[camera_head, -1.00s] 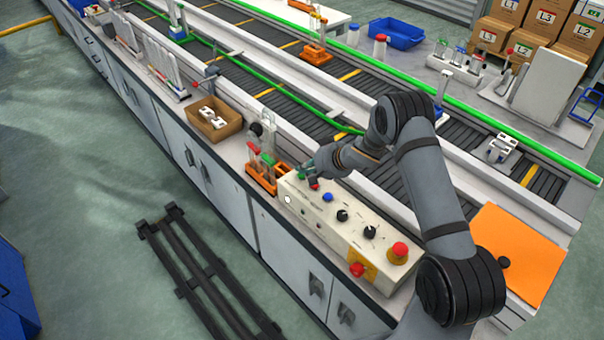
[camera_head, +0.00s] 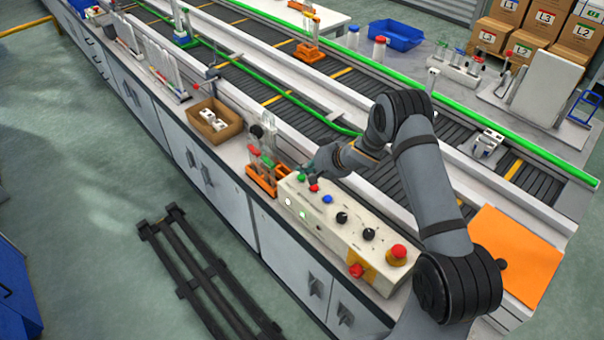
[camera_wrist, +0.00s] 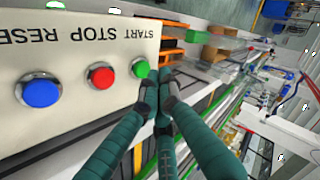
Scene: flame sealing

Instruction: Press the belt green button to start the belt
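The cream control panel (camera_head: 335,232) stands on the near counter. Its green button (camera_head: 302,177), labelled START in the wrist view (camera_wrist: 141,69), is at the far left end of the button row. The red button (camera_head: 314,188) and blue button (camera_head: 327,199) follow. My gripper (camera_head: 310,168) is just beside the green button. In the wrist view its fingers (camera_wrist: 168,88) are together and empty, partly overlapping the green button's edge. I cannot tell whether they touch it. The conveyor belt (camera_head: 345,100) runs behind the panel.
An orange rack (camera_head: 264,178) stands close to the panel's left end. A brown box (camera_head: 214,121) is further left. Black knobs and a red emergency stop (camera_head: 397,253) are at the panel's right. An orange sheet (camera_head: 515,255) lies to the right. An orange holder (camera_head: 308,52) rides on the belt.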

